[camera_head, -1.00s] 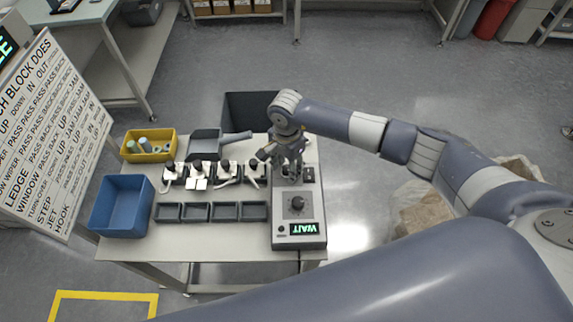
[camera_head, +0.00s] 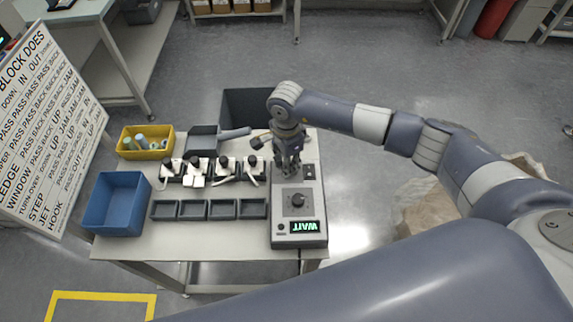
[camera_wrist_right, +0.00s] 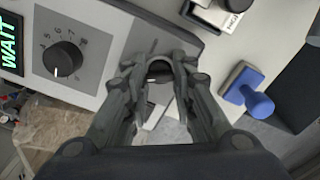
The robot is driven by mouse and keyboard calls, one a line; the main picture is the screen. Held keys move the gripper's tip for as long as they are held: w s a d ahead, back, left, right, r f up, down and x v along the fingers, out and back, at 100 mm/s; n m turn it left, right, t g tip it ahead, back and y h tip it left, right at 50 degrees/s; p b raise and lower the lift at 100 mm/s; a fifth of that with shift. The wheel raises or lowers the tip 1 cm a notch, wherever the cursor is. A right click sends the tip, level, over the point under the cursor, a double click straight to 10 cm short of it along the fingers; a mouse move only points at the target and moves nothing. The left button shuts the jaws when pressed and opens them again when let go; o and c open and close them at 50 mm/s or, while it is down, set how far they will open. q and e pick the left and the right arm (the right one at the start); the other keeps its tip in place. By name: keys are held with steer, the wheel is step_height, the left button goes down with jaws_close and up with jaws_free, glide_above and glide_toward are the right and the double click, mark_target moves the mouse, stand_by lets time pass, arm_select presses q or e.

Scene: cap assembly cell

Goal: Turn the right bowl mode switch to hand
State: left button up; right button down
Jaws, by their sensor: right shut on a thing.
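The grey control box (camera_head: 283,238) stands at the right end of the table. It has a black dial (camera_head: 297,200) and a green display (camera_head: 305,227) reading WAIT. My right gripper (camera_head: 289,172) points down at the far part of the box. I cannot read the switch's position. A second small dark control (camera_head: 309,172) sits just right of the fingers. The numbered dial (camera_wrist_right: 62,58) is apart from the gripper. My left gripper is not in view.
Several white fixtures (camera_head: 197,170) stand left of the box, with dark trays (camera_head: 222,209) in front. A blue-handled piece (camera_wrist_right: 248,92) lies near the gripper.

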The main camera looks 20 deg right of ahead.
steer(key=m+b, duration=0.1)
steer(key=m, duration=0.1)
steer(key=m+b, duration=0.1)
steer(key=shift+f+m+b, duration=0.2)
steer(key=shift+m+b, duration=0.15)
steer(key=shift+m, duration=0.05)
steer(key=m+b, duration=0.2)
steer(key=m, duration=0.1)
steer(key=shift+m, duration=0.3)
steer(key=m+b, duration=0.2)
steer(key=m, duration=0.2)
steer(key=shift+r+b, duration=0.1)
steer(key=shift+b, duration=0.3)
steer(key=shift+r+m+b, duration=0.1)
steer(key=shift+m+b, duration=0.55)
steer(key=shift+m, duration=0.95)
steer(key=c, duration=1.3)
jaws_free()
